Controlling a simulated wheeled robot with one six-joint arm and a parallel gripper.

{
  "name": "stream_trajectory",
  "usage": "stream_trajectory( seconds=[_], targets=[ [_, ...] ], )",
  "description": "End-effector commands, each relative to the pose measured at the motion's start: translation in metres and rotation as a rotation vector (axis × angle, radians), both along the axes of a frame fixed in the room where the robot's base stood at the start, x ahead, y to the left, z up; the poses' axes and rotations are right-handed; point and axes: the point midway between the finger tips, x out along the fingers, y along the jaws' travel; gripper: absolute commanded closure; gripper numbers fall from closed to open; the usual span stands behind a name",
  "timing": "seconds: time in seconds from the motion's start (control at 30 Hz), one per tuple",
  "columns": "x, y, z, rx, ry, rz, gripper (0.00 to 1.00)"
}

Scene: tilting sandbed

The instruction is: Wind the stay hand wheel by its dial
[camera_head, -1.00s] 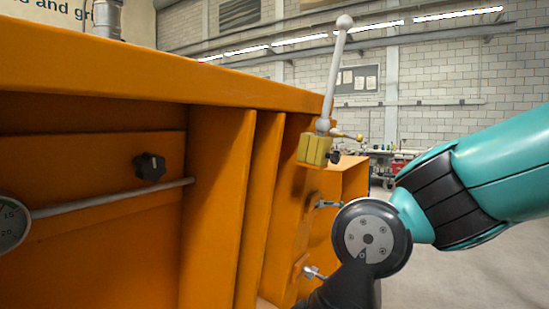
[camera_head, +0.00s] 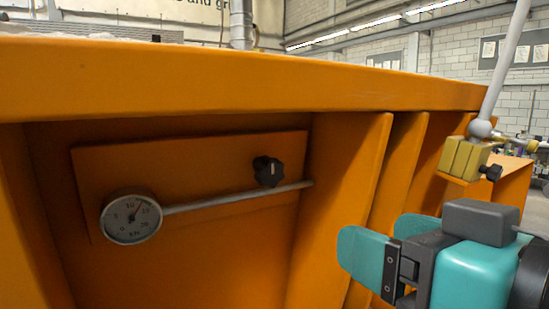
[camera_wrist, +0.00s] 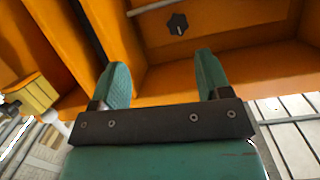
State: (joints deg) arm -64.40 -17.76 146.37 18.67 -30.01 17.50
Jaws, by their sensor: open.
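The dial (camera_head: 131,217) is a round white gauge marked in kN on the orange side panel.
The orange sandbed frame's thick top edge (camera_head: 220,85) overhangs the recessed panel. Upright orange ribs (camera_head: 340,200) stand between the knob and my gripper in the head view. A grey ball-ended lever (camera_head: 500,75) and a yellow block (camera_head: 463,158) are at the right.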

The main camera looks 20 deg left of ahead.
Motion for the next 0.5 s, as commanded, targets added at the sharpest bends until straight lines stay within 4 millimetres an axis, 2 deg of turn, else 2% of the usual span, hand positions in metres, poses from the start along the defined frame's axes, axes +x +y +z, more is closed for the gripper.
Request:
stream_trajectory(
  seconds=[0.03,0.13,0.5],
  targets=[
    [-0.007,0.006,0.013,0.035,-0.038,0.024,0.29],
    [-0.011,0.011,0.026,0.076,-0.084,0.039,0.29],
    [0.014,0.041,0.033,0.077,-0.088,0.038,0.29]
  ],
)
